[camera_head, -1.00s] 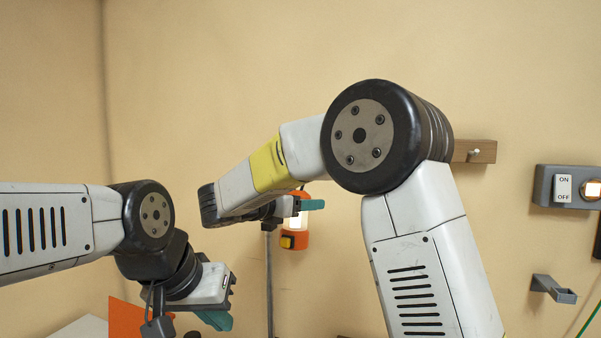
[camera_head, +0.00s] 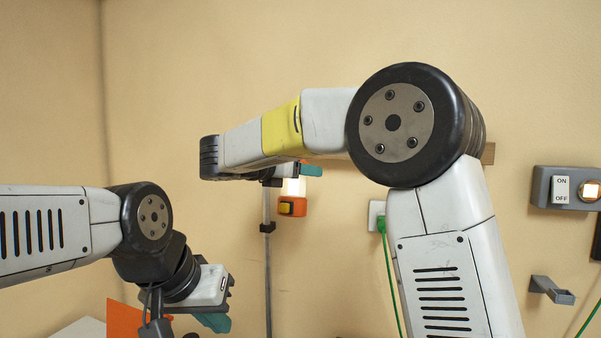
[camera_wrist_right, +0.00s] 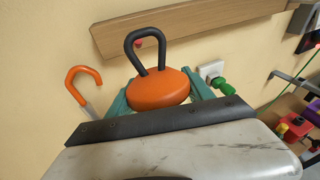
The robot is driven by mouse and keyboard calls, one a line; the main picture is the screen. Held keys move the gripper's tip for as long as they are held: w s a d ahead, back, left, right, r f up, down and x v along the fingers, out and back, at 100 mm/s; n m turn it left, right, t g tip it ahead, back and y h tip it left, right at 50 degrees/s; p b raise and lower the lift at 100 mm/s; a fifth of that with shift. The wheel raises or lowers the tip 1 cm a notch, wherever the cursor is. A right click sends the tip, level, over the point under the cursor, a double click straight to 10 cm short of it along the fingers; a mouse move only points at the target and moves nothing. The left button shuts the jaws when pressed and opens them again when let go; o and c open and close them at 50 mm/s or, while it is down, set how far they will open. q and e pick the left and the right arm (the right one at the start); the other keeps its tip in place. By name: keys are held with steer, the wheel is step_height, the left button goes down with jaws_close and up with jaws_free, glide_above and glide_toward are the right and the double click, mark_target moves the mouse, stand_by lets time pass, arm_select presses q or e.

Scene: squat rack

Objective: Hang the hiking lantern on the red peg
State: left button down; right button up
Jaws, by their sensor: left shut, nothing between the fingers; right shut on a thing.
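The hiking lantern (camera_head: 293,207) hangs below my right gripper (camera_head: 309,170) in the head view, with an orange end, a yellow button and a glowing white part. In the right wrist view its orange cap (camera_wrist_right: 158,90) is between the teal fingers of my right gripper (camera_wrist_right: 160,95), and its black loop handle (camera_wrist_right: 146,50) stands up from it. The red peg (camera_wrist_right: 138,43) on the wooden rail (camera_wrist_right: 190,27) shows through the loop; I cannot tell whether it passes through. My left gripper (camera_head: 214,322) is shut and empty at lower left, away from the lantern.
An orange hooked handle (camera_wrist_right: 84,77) is left of the lantern. A wall outlet (camera_wrist_right: 212,71) with a green plug is to its right. A switch box (camera_head: 567,188) and a grey bracket (camera_head: 553,290) are on the right wall.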

steer(key=w+d+f, duration=0.1)
steer(key=w+d, duration=0.1)
steer(key=w, duration=0.4)
steer(key=shift+w+f, duration=0.15)
steer(key=shift+w, duration=0.25)
stand_by(0.4)
steer(key=shift+d, duration=0.1)
stand_by(0.5)
steer(key=o, duration=1.5)
